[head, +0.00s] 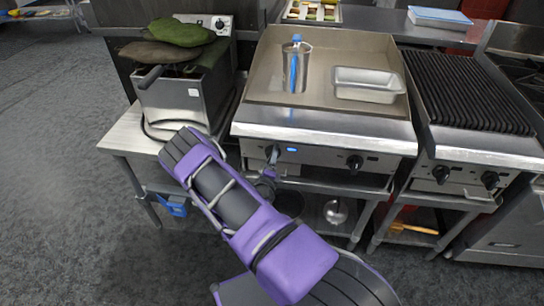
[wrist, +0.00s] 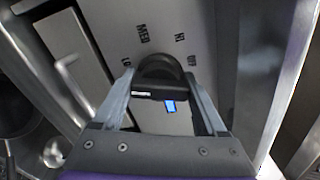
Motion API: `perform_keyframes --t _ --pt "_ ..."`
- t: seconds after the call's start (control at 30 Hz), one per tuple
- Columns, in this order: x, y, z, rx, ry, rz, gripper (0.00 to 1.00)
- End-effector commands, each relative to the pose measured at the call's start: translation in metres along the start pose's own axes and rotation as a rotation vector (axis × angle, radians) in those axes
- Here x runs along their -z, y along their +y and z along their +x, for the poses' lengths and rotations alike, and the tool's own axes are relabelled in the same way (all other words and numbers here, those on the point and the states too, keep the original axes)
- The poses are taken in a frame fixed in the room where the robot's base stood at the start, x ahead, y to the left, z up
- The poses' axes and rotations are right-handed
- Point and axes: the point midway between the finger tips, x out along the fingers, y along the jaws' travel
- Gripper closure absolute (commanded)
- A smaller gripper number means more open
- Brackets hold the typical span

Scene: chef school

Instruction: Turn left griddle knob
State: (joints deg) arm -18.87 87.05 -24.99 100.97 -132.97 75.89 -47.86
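The griddle (head: 262,90) stands in the middle of the head view. The left griddle knob (head: 272,153) is black and sits on its front panel, beside a lit blue light (head: 291,149). The right griddle knob (head: 355,162) is farther right. In the wrist view the left knob (wrist: 160,68) is close ahead, with OFF, LO, MED and HI markings around it. My gripper (wrist: 158,84) is open, with one finger on each side of the knob. I cannot tell whether the fingers touch it. In the head view, my arm partly hides the gripper.
A fryer (head: 185,100) with green and brown cloths stands left of the griddle. A steel cup (head: 296,68) and a metal pan (head: 366,84) rest on the griddle. A ribbed grill (head: 465,90) is to the right. Open floor lies at left.

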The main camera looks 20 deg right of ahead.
Motion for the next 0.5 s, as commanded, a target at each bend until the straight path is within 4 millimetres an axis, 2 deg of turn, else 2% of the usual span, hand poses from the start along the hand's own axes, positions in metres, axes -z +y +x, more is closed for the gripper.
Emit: perform_keyframes --t 0.03,0.27,0.5 --pt "0.0001 0.0000 -0.0001 0.000 0.000 0.000 0.40" --pt "0.0001 0.0000 -0.0003 0.000 0.000 0.000 0.81" --pt "0.0002 -0.0001 -0.0004 0.000 0.001 0.021 0.81"
